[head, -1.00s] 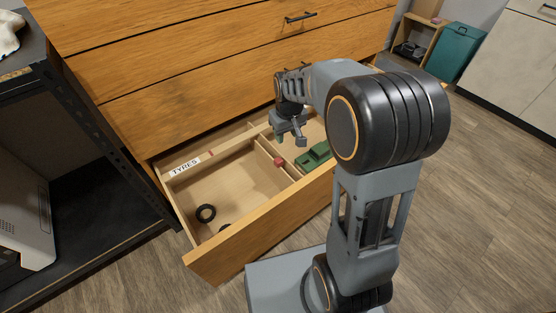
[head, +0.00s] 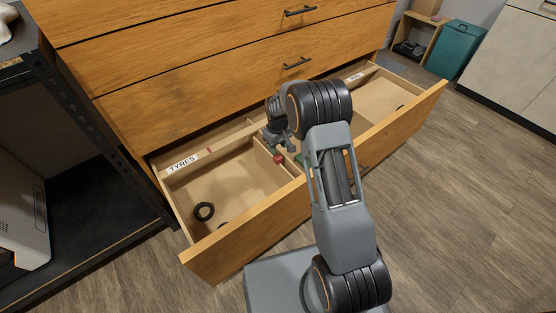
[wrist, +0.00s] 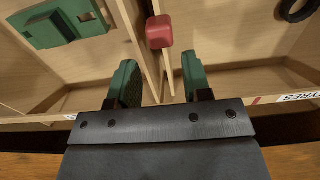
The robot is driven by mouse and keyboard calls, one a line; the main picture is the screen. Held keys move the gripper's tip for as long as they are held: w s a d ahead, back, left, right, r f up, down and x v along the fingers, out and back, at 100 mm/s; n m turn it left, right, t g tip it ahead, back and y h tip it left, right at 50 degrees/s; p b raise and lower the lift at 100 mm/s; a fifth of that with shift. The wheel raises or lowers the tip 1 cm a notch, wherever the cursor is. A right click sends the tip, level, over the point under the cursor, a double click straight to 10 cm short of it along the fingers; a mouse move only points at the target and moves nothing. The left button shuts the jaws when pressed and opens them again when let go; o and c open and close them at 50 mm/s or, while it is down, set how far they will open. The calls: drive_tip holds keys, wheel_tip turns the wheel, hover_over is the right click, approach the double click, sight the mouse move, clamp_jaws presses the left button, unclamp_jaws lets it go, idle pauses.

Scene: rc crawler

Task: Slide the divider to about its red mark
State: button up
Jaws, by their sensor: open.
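The divider (wrist: 151,65) is a thin pale wooden panel across the open drawer, with a red knob (wrist: 159,32) on it. The knob also shows in the head view (head: 279,158). My gripper (wrist: 160,76) is open. In the wrist view its two green fingers stand either side of the divider, with the knob just beyond the fingertips. In the head view my gripper (head: 281,143) is over the divider, partly hidden by my arm. The red mark (wrist: 256,100) is on the drawer's back rail, on the TYRES side. It also shows in the head view (head: 210,151), left of the divider.
The left compartment holds black tyres (head: 204,211) by the front, with a TYRES label (head: 182,162) at the back rail. A green part (wrist: 62,24) lies on the divider's other side. The floor between the divider and the tyres is bare.

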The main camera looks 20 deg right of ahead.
sight(278, 156)
wheel_tip(278, 156, down, 7)
drive_tip(key=shift+b, duration=1.05)
drive_tip(key=shift+c, duration=0.2)
clamp_jaws()
